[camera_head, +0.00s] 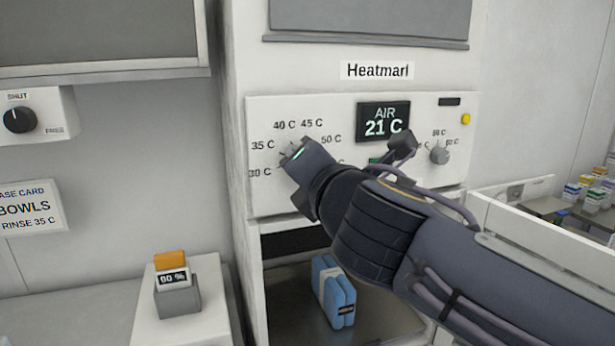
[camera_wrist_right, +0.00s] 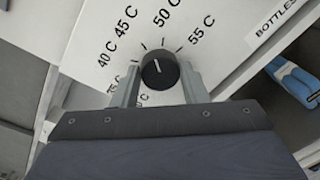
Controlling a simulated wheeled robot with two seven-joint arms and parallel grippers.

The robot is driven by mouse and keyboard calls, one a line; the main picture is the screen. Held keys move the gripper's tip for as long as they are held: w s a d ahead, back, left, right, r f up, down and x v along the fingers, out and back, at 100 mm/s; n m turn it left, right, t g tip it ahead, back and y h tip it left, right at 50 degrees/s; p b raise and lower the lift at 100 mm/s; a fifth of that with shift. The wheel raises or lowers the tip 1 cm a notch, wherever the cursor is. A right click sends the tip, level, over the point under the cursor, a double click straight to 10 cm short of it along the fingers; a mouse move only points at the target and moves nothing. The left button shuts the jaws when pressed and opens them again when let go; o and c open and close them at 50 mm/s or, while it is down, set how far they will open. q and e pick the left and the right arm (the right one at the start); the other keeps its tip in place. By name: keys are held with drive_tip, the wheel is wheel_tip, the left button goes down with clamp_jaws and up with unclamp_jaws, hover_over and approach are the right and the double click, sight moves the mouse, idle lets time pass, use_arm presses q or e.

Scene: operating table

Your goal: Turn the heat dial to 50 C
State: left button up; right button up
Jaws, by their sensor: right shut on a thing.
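The heat dial (camera_wrist_right: 160,70) is a dark round knob on the white panel of the Heatmart cabinet. In the right wrist view its scale shows 40 C, 45 C, 50 C and 55 C around it. Its short white mark points upward, slightly left, roughly between 45 C and 50 C; the exact setting is hard to read. My right gripper (camera_wrist_right: 160,88) is shut on the dial, one finger on each side. In the head view the right gripper (camera_head: 291,156) covers most of the dial and part of the scale. My left gripper is not in view.
A display (camera_head: 383,121) reads AIR 21 C. A second grey knob (camera_head: 440,155) is right of my arm. An open bay below holds a blue pack (camera_head: 333,290). A dial marked SHUT and FREE (camera_head: 20,120) and a card reading RINSE 35 C (camera_head: 30,208) are at left.

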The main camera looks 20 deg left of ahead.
drive_tip(key=shift+d+f+m+b, duration=0.1)
drive_tip(key=shift+m+b, duration=0.9)
drive_tip(key=shift+m, duration=1)
drive_tip(key=o, duration=1)
drive_tip(key=shift+c, duration=0.2)
drive_tip(key=b+v, duration=0.1)
drive_tip(key=v, duration=0.6)
drive_tip(key=shift+s+d, duration=0.3)
